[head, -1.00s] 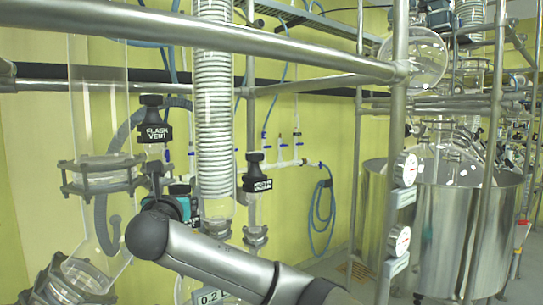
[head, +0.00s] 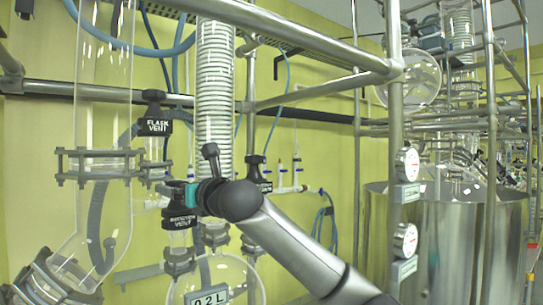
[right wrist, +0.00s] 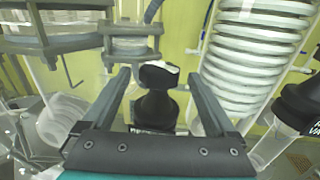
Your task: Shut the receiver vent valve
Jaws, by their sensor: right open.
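The receiver vent valve (head: 180,221) is a black-capped valve with a black label in the head view, standing on a thin glass neck above the round flask. In the right wrist view its black knob and stem (right wrist: 156,104) stand between my fingers, with a gap to each; the label there is too cut off to read. My right gripper (head: 190,193) comes in from the right, its teal part beside the valve top. In the right wrist view my right gripper (right wrist: 158,78) is open, fingers either side of the knob. My left gripper is not in view.
The flask vent valve (head: 154,126) is up and left. Another black valve (head: 257,178) is partly behind my arm. A coiled glass column (head: 214,90) stands close behind my gripper. Steel rails (head: 290,40) cross above, and a large steel vessel (head: 445,240) stands right.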

